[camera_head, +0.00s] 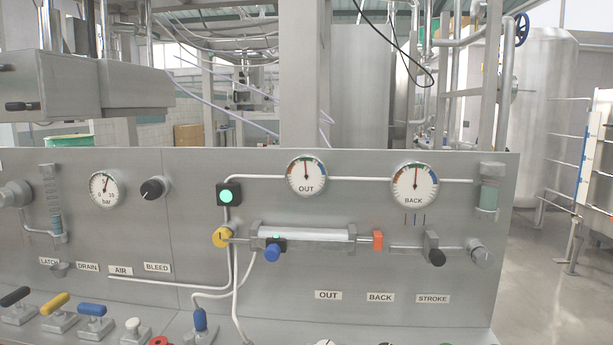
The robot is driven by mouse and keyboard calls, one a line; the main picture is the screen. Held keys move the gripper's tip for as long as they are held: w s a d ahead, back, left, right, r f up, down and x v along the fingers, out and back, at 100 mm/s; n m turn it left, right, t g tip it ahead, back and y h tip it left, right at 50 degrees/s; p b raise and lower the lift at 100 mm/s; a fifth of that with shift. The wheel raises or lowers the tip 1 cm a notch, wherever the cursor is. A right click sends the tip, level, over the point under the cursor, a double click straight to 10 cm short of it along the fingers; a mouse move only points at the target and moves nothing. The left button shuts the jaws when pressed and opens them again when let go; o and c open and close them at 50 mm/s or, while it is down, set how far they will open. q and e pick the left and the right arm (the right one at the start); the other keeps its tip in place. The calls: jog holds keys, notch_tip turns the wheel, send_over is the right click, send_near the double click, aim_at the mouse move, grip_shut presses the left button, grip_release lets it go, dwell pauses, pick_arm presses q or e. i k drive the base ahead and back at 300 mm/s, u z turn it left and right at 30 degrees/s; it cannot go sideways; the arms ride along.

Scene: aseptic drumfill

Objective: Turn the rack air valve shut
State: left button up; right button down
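A lever valve with a blue handle (93,310) stands on the ledge at the lower left, third in a row. By its order it matches the AIR label (120,271) on the panel above. Its handle lies crosswise, roughly level; whether this is open or shut, I cannot tell. The bar gauge (104,189) above has its needle pointing up, slightly right. Neither my left nor my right gripper is in view.
Beside it are a black lever (15,297), a yellow lever (55,302) and a white knob (133,325). A blue upright handle (200,320) stands further right. The steel panel (340,265) carries gauges, a lit green button (227,196) and tubing. A grey box (85,85) overhangs upper left.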

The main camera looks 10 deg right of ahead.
aim_at(95, 309)
jog(key=u, duration=2.6)
jog(key=i, duration=2.2)
jog(key=z, duration=2.65)
